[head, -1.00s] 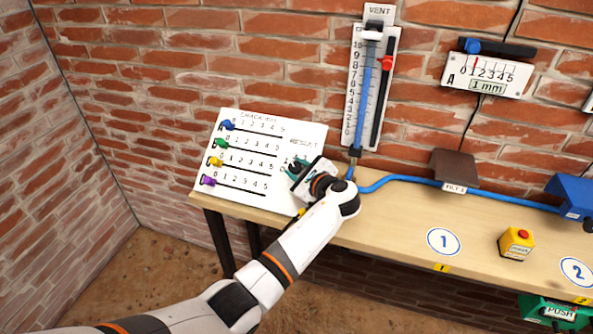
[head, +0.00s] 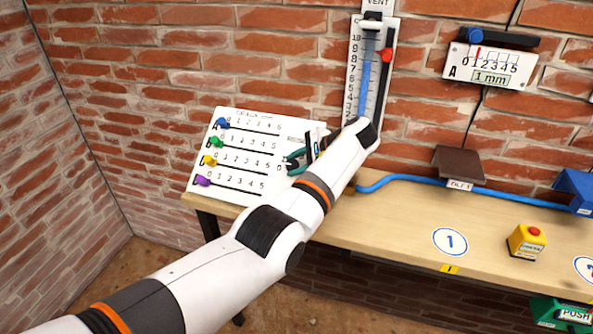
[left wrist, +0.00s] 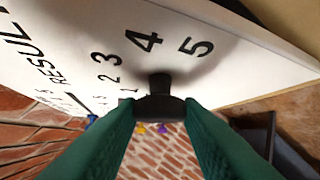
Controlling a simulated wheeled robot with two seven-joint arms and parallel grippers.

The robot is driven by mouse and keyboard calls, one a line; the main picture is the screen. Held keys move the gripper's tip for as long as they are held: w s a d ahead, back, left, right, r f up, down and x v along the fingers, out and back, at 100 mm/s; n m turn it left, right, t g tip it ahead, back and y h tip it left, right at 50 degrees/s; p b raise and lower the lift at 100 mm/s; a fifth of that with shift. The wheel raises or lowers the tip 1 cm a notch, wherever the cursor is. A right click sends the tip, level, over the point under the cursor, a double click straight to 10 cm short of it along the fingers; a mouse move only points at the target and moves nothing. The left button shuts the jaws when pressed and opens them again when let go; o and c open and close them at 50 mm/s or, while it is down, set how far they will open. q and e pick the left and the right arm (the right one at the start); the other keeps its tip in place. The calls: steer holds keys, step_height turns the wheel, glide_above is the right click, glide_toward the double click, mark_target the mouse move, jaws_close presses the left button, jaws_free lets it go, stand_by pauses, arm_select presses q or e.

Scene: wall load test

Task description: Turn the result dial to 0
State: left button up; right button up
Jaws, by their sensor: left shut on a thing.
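The result dial is a small black knob (left wrist: 159,82) on the white board, beside the printed RESULT and the numbers 2 to 5 in the left wrist view. I cannot tell which number it points at. My left gripper (left wrist: 159,108) has its green fingers shut on the knob. In the head view the left gripper (head: 291,162) is at the right part of the white board (head: 232,188), and my arm hides the dial and most of the RESULT scale. My right gripper is not in view.
Blue (head: 222,123), green, yellow and purple sliders stand at the left ends of their board scales. A vent gauge (head: 388,85) hangs above my wrist. The table (head: 400,215) carries a blue hose (head: 430,180) and a yellow button box (head: 527,240). A display (head: 490,67) reads 1 mm.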

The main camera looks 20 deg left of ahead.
arm_select(q)
steer(key=shift+f+g, duration=0.1)
steer(key=shift+g, duration=0.2)
stand_by(0.4)
steer(key=o, duration=0.9)
steer(key=shift+a, duration=0.1)
